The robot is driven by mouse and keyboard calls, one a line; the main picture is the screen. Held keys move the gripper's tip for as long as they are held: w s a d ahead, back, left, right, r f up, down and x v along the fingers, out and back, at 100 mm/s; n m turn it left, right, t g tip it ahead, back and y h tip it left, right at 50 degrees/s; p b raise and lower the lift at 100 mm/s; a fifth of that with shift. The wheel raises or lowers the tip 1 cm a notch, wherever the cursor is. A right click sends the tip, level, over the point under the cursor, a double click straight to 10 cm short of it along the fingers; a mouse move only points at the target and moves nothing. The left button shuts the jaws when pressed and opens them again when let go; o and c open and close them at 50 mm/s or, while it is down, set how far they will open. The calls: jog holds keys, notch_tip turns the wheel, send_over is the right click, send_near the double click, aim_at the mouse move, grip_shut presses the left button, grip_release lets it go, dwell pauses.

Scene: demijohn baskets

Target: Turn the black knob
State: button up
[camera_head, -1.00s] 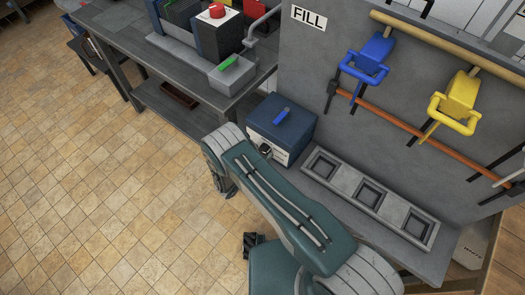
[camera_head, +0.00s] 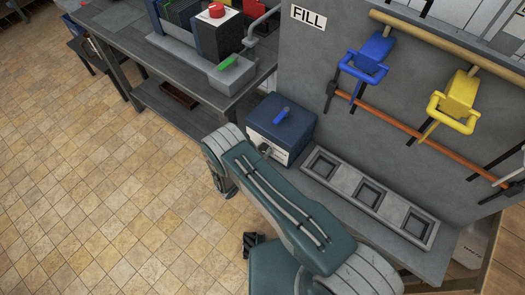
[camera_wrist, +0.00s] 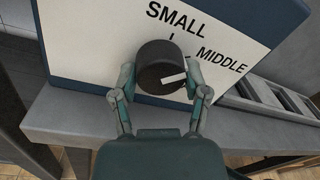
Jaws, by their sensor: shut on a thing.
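The black knob (camera_wrist: 155,60) sits on the white front panel (camera_wrist: 92,42) of a blue box (camera_head: 281,118). A white pointer on the knob points to the right, roughly toward the MIDDLE side. The labels SMALL and MIDDLE with short tick marks show above and right of the knob. In the wrist view my gripper (camera_wrist: 162,75) has one finger on each side of the knob and is shut on it. In the head view the knob (camera_head: 265,150) is small and partly hidden by my arm.
The box stands on a grey bench with a tray of square recesses (camera_head: 318,158) to its right. Behind are a wall with a FILL sign (camera_head: 308,17), a blue handle (camera_head: 370,62), a yellow handle (camera_head: 457,98) and an orange pipe (camera_head: 405,127). The tiled floor at left is clear.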

jog(key=n, duration=0.5)
jog(key=shift+w+a+n, duration=0.1)
jog(key=shift+n, duration=0.3)
jog(key=shift+n+t, duration=0.4)
jog(key=shift+n, duration=1.8)
jog(key=o, duration=1.2)
jog(key=shift+c, duration=0.2)
jog(key=v, duration=1.2)
